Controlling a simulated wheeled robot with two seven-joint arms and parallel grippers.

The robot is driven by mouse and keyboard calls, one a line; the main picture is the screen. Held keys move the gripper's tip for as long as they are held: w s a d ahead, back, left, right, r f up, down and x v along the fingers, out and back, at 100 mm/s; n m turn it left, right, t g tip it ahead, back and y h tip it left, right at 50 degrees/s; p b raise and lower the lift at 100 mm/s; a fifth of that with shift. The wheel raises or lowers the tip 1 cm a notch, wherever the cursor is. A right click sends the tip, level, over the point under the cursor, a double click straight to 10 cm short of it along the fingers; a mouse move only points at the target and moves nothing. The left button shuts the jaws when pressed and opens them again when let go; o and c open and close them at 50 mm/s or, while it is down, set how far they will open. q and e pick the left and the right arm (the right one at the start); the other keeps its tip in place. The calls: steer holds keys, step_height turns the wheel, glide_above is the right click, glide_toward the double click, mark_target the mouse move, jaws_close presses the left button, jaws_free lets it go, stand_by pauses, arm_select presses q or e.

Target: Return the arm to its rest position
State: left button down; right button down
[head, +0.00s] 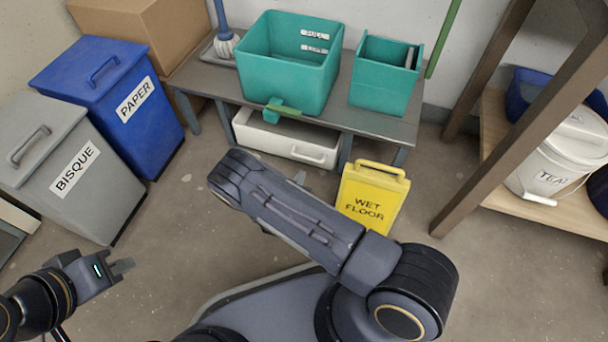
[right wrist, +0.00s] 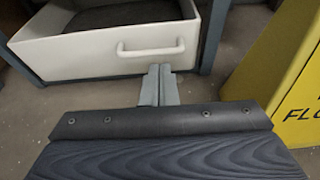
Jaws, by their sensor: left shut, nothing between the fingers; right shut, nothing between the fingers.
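My right arm reaches forward across the middle of the head view, over the bare floor. Its gripper is mostly hidden behind the arm there; only a small grey tip (head: 300,178) shows. In the right wrist view the right gripper (right wrist: 159,70) is shut and empty, its fingers together in front of the white drawer bin (right wrist: 105,55). My left gripper (head: 128,267) is at the lower left of the head view, shut and empty, above the floor in front of the grey bin.
A yellow wet floor sign (head: 372,197) stands just right of my right arm. Grey (head: 65,165) and blue (head: 110,95) bins stand left; a wooden shelf (head: 480,130) stands right.

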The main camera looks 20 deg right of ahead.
steer(key=shift+s+a+r, duration=0.1)
steer(key=shift+s+a, duration=0.1)
steer(key=shift+s, duration=0.05)
steer(key=shift+r, duration=0.1)
steer(key=s+d+r+m+g+p, duration=0.1)
steer(key=s+d+r+m+g, duration=0.25)
steer(key=r+m, duration=0.3)
steer(key=s+d+r+m+g, duration=0.3)
steer(key=d+r+m+g, duration=0.15)
steer(key=r, duration=0.35)
steer(key=s+d+r+m+g+p, duration=0.1)
steer(key=s+d+r+m+g, duration=0.2)
steer(key=r+m, duration=0.35)
steer(key=s+a+r+m+t+y+p, duration=0.1)
steer(key=s+a+r+m+t+y, duration=0.2)
steer(key=s+r, duration=0.35)
steer(key=s+a+r+m+y, duration=0.2)
steer(key=s+r+m+y, duration=0.3)
steer(key=s+r, duration=0.15)
steer(key=s+a+r+m+t+y+p, duration=0.1)
steer(key=s+a+r+m+t+y, duration=0.2)
steer(key=s+r+y, duration=0.4)
step_height(320, 180, up, 39)
steer(key=w+m+h+p, duration=0.1)
steer(key=h+p, duration=0.1)
steer(key=p, duration=3.5)
steer(key=shift+a+g, duration=0.3)
